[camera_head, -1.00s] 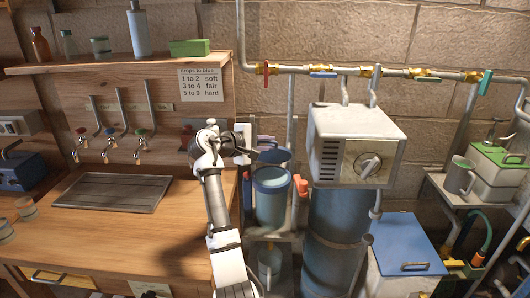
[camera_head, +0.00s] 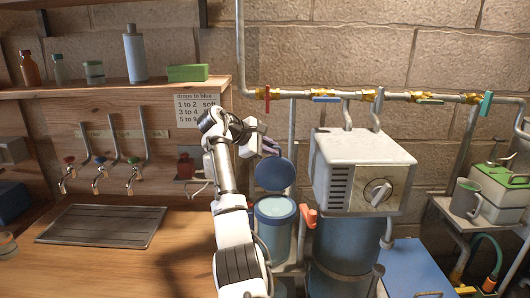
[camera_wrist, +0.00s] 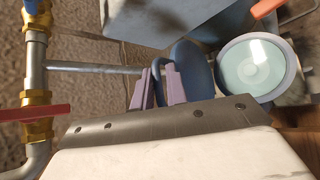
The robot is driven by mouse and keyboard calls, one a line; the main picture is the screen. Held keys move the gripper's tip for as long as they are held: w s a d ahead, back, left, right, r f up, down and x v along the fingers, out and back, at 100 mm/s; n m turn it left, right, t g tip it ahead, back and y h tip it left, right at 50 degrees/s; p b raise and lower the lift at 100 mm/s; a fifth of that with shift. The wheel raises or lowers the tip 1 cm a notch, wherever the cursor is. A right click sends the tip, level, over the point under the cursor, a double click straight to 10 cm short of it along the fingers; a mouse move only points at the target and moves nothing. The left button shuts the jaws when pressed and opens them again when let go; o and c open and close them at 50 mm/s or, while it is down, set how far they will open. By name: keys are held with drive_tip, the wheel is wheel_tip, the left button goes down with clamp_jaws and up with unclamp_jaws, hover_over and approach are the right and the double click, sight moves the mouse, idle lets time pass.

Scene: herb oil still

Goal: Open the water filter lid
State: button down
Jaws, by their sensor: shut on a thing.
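The water filter (camera_head: 274,236) is a blue cylinder right of the wooden counter. Its round blue lid (camera_head: 275,175) stands raised, tilted up at the back of the rim, and the top is open. In the wrist view the open filter (camera_wrist: 252,68) shows a pale round inside, with the lid (camera_wrist: 197,68) steeply tilted beside it. My gripper (camera_head: 270,147) is at the lid's upper edge.
A white box with a dial (camera_head: 366,171) stands close right of the filter. A red-orange handle (camera_head: 308,216) sits beside the filter. A pipe with coloured valves (camera_head: 390,96) runs along the wall above. The wooden counter (camera_head: 110,265) is at left.

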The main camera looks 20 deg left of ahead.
drive_tip(key=shift+w+d, duration=0.1)
drive_tip(key=shift+w, duration=0.1)
drive_tip(key=shift+f, duration=0.1)
drive_tip(key=c, duration=1.5)
unclamp_jaws()
drive_tip(key=shift+d, duration=0.1)
drive_tip(key=shift+c, duration=0.2)
drive_tip(key=shift+f, duration=0.1)
drive_tip(key=b+v, duration=0.3)
drive_tip(key=v, duration=1.1)
drive_tip(key=shift+r+b, duration=0.3)
drive_tip(key=shift+b, duration=0.05)
